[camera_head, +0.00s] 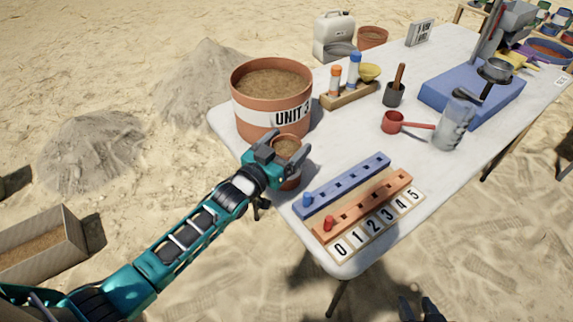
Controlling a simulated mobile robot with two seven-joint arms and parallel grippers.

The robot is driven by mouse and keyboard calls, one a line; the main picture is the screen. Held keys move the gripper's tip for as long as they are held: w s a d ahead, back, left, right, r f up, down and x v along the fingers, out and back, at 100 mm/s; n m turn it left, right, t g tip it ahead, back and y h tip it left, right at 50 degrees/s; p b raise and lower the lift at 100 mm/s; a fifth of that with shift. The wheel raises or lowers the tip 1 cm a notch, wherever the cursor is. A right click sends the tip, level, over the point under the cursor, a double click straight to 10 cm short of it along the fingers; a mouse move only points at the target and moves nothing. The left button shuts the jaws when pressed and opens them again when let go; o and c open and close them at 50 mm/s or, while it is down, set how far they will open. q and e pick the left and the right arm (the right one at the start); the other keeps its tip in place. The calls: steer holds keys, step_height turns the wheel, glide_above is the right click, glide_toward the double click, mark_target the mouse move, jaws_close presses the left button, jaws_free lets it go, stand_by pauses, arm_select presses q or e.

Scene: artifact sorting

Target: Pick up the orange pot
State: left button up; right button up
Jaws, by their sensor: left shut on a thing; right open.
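A small orange pot (288,148) filled with brown soil is at the table's left edge. My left gripper (281,160) is shut on this pot, with its fingers on either side. The fingers hide part of the pot's sides, and I cannot tell whether its base touches the table. A large orange pot (250,117) of soil with a "UNIT 3" label stands right behind it. My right gripper (424,309) shows only in part at the bottom edge; it is open and away from the table.
A blue peg rail (345,184) and an orange peg rail (365,207) lie right of the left gripper, beside a number strip (379,223). The table's middle has clear room.

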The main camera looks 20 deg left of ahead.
arm_select(q)
steer(key=c, duration=0.6)
steer(key=shift+r, duration=0.15)
jaws_close()
